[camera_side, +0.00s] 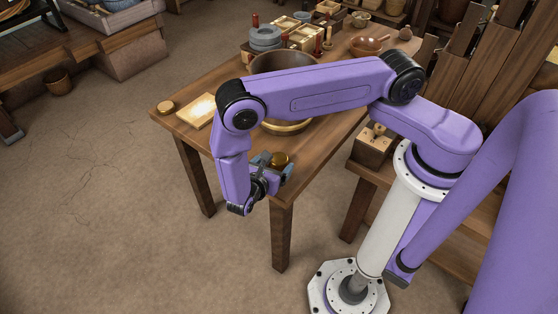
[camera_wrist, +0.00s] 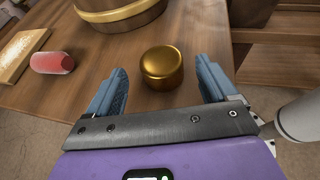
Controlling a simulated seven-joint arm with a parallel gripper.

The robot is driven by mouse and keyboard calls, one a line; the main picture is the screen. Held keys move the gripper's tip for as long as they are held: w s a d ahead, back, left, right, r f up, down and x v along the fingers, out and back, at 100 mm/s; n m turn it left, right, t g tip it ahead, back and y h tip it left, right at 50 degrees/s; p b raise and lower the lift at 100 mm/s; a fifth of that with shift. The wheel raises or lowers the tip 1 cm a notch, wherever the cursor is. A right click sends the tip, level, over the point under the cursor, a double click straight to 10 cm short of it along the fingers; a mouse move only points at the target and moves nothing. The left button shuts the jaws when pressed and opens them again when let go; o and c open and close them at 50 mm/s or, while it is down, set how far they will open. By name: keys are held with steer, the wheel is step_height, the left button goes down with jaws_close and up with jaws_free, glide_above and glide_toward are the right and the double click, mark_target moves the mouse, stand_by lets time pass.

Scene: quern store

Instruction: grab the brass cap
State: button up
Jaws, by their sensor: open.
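The brass cap (camera_wrist: 162,67) is a short, shiny gold cylinder. In the wrist view it stands on the wooden table between and slightly beyond the blue fingertips of my gripper (camera_wrist: 168,84). The gripper is open and empty, with a gap on each side of the cap. In the side view the cap (camera_side: 280,159) shows near the table's front corner, partly hidden by my gripper (camera_side: 274,168). I cannot tell the exact height of the fingers above the table.
A red cylinder (camera_wrist: 52,62) lies left of the cap, near a pale board (camera_wrist: 20,55). A large wooden bowl with a brass band (camera_wrist: 120,10) stands behind the cap. The table edge is close.

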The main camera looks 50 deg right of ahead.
mark_target(279, 158)
steer(key=x, duration=0.4)
steer(key=shift+d+r, duration=0.1)
steer(key=shift+r, duration=0.1)
steer(key=shift+c, duration=0.3)
steer(key=c, duration=1)
steer(key=shift+r, duration=0.2)
